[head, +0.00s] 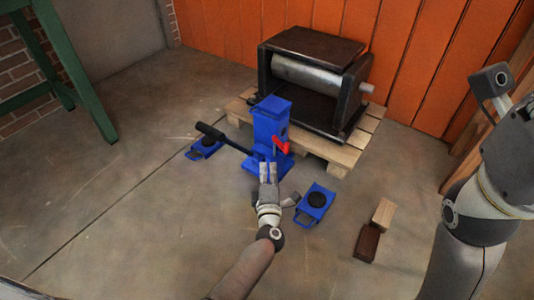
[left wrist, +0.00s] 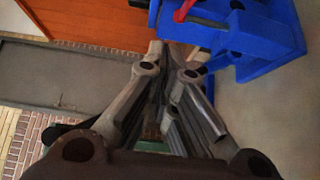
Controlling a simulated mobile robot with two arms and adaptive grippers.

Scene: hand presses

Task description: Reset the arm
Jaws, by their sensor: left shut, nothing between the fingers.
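A blue jack (head: 271,122) stands upright on the floor in front of the pallet. A black lever arm with a thick grip (head: 212,132) sticks out from it to the left. A small red handle (head: 281,145) is on its front. My left gripper (head: 268,168) is shut and empty, just in front of the jack's lower part; I cannot tell whether it touches. In the left wrist view, the shut fingers (left wrist: 165,65) point up beside the blue jack (left wrist: 240,35), and the red handle (left wrist: 184,10) shows at the top. My right arm is at the right; its gripper is out of view.
A dark press with a metal roller (head: 318,78) sits on a wooden pallet (head: 338,158) by the orange wall. Blue skates with black pads lie left (head: 207,148) and right (head: 315,203) of the jack. Two wood blocks (head: 367,243) lie front right. A green frame (head: 83,75) stands left.

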